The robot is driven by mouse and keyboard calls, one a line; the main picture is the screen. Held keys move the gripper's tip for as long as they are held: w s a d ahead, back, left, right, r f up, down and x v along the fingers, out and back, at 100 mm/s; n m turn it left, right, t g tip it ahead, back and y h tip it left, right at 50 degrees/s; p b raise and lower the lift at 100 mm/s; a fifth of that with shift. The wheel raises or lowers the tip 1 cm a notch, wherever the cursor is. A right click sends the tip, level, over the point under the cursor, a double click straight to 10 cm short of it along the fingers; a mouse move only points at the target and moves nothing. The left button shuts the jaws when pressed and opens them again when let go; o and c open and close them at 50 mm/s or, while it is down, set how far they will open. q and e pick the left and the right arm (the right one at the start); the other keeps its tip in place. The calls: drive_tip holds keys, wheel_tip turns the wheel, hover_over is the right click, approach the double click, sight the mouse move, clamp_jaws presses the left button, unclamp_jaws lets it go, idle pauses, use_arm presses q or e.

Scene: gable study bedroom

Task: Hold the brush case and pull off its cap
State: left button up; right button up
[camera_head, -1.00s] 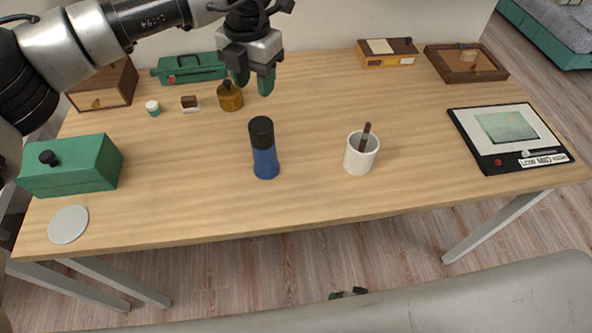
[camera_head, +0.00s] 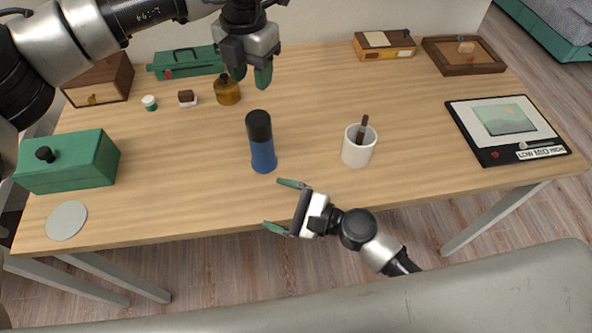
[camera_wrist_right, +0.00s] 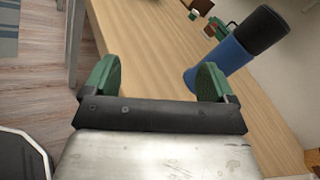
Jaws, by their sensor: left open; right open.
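The brush case (camera_head: 263,158) stands upright near the middle of the table, a blue body with a black cap (camera_head: 258,125) on top. It also shows in the right wrist view (camera_wrist_right: 223,66), beyond the right-hand finger and apart from it. My left gripper (camera_head: 250,76) is open and empty, pointing down above the table behind the case. My right gripper (camera_head: 279,206) is open and empty at the table's front edge, in front of the case, its green fingers towards the left. Neither gripper touches the case.
A white cup (camera_head: 358,152) with a brown stick in it stands right of the case. A green box (camera_head: 70,165) and a grey disc (camera_head: 66,221) are at the left. An amber bottle (camera_head: 226,92) stands near my left gripper. The table between case and green box is clear.

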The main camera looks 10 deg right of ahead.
sight(269, 152)
drive_tip(key=w+d+m+t+h, duration=0.1)
drive_tip(key=w+m, duration=0.1)
drive_tip(key=m, duration=0.1)
drive_tip(key=w+d+m+t+h, duration=0.1)
drive_tip(key=w+m+t, duration=0.1)
drive_tip(key=m, duration=0.1)
drive_tip(key=w+d+m+t+h, duration=0.1)
drive_tip(key=w+d+m+t, duration=0.1)
drive_tip(key=m, duration=0.1)
drive_tip(key=shift+w+r+h, duration=0.3)
drive_tip(key=shift+w+r, duration=0.05)
drive_tip(key=shift+r, duration=0.05)
drive_tip(key=x, duration=1)
drive_tip(key=shift+w+a, duration=0.1)
drive_tip(key=shift+w, duration=0.2)
drive_tip(key=c, duration=1.1)
